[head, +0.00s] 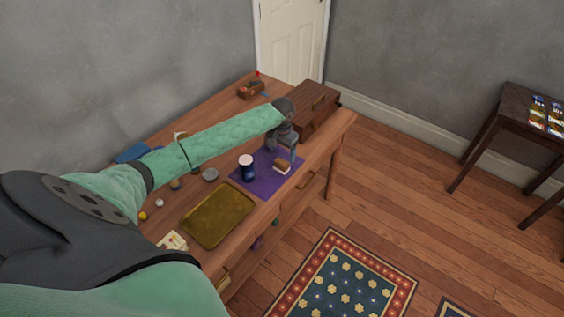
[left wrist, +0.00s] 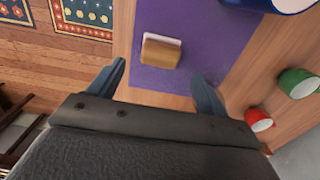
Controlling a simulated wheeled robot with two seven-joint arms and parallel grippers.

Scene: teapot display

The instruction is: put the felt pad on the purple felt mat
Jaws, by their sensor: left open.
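The felt pad (head: 282,167) looks like a small tan block with a white layer. It lies on the purple felt mat (head: 266,187), near the mat's right side. In the left wrist view the pad (left wrist: 160,50) rests on the purple mat (left wrist: 205,35), ahead of the fingers. My left gripper (head: 284,154) is over the right part of the mat, close to the pad. Its two fingers (left wrist: 161,86) are spread with nothing between them, and the pad is apart from them. My right gripper is not in view.
A dark blue cup (head: 247,170) stands on the mat left of the pad. A brass tray (head: 218,216) lies nearer on the wooden table. A brown chest (head: 318,101) stands behind the gripper. Red (left wrist: 258,121) and green (left wrist: 297,82) cups show beside the mat in the wrist view.

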